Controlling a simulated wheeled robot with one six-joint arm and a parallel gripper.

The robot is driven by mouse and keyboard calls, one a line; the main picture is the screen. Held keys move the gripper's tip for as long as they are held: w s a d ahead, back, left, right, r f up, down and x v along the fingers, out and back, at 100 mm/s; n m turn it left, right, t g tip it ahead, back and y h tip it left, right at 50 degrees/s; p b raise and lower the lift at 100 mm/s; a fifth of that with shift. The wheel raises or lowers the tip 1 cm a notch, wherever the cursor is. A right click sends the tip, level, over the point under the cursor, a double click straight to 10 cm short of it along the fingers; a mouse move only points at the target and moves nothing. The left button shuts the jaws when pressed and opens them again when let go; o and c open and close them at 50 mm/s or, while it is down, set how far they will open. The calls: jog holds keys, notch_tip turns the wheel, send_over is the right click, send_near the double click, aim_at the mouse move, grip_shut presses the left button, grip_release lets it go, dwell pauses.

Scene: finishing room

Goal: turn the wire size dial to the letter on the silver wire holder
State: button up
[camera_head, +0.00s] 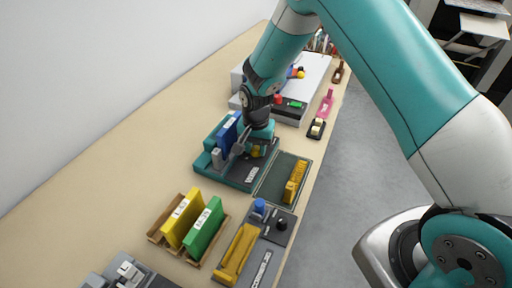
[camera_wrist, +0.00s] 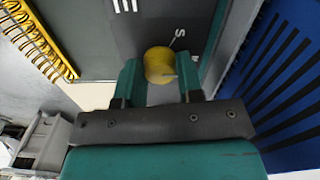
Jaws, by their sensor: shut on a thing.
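The yellow wire size dial (camera_wrist: 159,64) sits on the dark face of a teal machine (camera_head: 233,170). My gripper (camera_wrist: 160,82) is shut on the dial, one teal finger on each side. A white letter S shows just above and right of the dial, with a pale line by it. A short pale mark shows on the dial's near side. In the camera_head view my gripper (camera_head: 257,137) is low over the machine's right part, and the dial shows small below it. I cannot make out a silver wire holder or its letter.
A blue slotted piece (camera_head: 228,133) stands in the machine, left of my gripper. A dark tray (camera_head: 273,183) with yellow wire combs (camera_head: 295,181) lies to its right. Yellow (camera_head: 182,216) and green (camera_head: 205,231) labelled binders stand in front. Bare bench shows at left.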

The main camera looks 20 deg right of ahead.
aim_at(256, 148)
dwell(0.3)
jog(key=o, duration=0.9)
jog(key=shift+r, duration=0.1)
notch_tip(256, 148, up, 17)
jog(key=shift+r+b, duration=0.15)
jog(key=shift+b, duration=1.1)
